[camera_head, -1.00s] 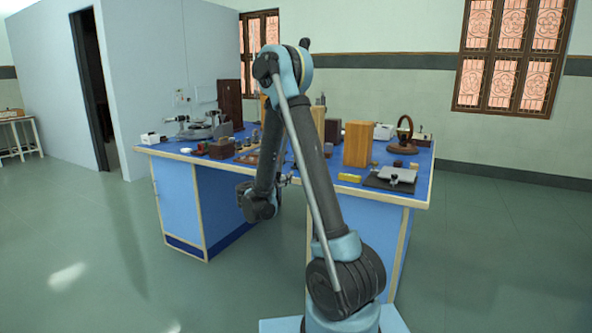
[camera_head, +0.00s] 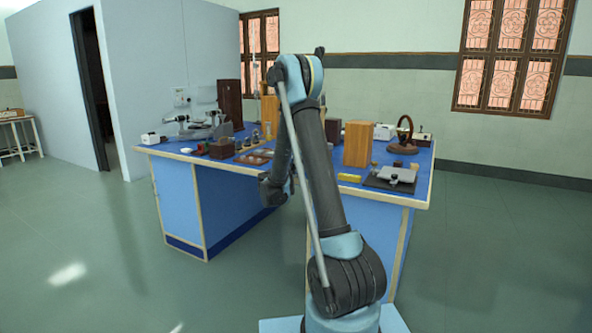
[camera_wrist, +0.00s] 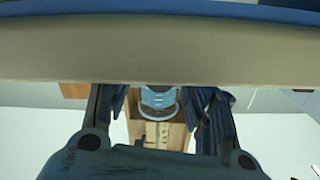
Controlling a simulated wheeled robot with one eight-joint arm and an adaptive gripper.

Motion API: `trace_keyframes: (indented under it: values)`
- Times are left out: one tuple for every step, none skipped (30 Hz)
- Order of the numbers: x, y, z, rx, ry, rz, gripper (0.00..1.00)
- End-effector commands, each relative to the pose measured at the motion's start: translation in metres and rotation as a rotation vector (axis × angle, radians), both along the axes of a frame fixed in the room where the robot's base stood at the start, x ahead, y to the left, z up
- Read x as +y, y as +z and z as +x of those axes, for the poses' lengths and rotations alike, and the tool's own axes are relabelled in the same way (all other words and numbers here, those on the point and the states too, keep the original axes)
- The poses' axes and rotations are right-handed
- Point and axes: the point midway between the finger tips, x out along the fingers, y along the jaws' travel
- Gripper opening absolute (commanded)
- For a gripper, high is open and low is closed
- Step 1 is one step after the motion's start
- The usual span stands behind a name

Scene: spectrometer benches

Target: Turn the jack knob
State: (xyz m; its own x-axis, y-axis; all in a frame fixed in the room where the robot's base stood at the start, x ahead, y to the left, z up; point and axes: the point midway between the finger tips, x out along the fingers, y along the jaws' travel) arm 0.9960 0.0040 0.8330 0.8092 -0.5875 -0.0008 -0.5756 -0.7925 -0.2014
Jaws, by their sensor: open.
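A low device with a pale grey plate (camera_head: 396,175), which looks like the jack, sits on a dark mat (camera_head: 374,184) near the bench's front right corner in the head view. Its knob is too small to make out. In the wrist view my gripper (camera_wrist: 160,93) is open, with one dark finger on each side and nothing held between them. The bench edge (camera_wrist: 160,47) crosses the wrist view above the fingertips; the jack does not show there. In the head view my arm hides the gripper.
The blue bench top (camera_head: 340,188) carries a wooden block (camera_head: 358,144), a yellow block (camera_head: 349,178), a wheel on a stand (camera_head: 404,130) and a grey instrument (camera_head: 196,130) at left. Open floor (camera_head: 500,260) lies right of the bench.

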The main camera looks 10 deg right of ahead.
Motion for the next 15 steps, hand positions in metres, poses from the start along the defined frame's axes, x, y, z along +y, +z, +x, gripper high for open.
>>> trace_keyframes:
  values:
    - [-0.0002,0.0,0.0002,0.0,0.0,0.0,0.49]
    - [-0.0002,0.0,0.0002,0.0,0.0,0.0,0.49]
    - [-0.0002,0.0,0.0002,0.0,0.0,0.0,0.49]
    - [-0.0001,0.0,0.0002,0.0,0.0,0.0,0.49]
    - [-0.0001,0.0,0.0002,0.0,0.0,0.0,0.49]
    - [-0.0001,0.0,0.0001,0.0,0.0,0.0,0.49]
    - [-0.0001,0.0,0.0001,0.0,0.0,0.0,0.43]
    - [-0.0001,0.0,0.0,0.0,0.0,0.0,0.36]
    - [-0.0001,0.0,0.0,0.0,0.0,0.0,0.27]
    - [-0.0001,0.0,-0.0001,0.0,0.0,0.0,0.2]
    - [-0.0001,0.0001,-0.0001,0.0,0.0,0.0,0.13]
    - [-0.0001,0.0,-0.0001,0.0,0.0,0.0,0.05]
    - [-0.0001,0.0,-0.0001,0.0,0.0,0.0,0.05]
    - [-0.0002,0.0,-0.0001,0.0,0.0,0.0,0.05]
    - [-0.0002,0.0,-0.0001,0.0,0.0,0.0,0.05]
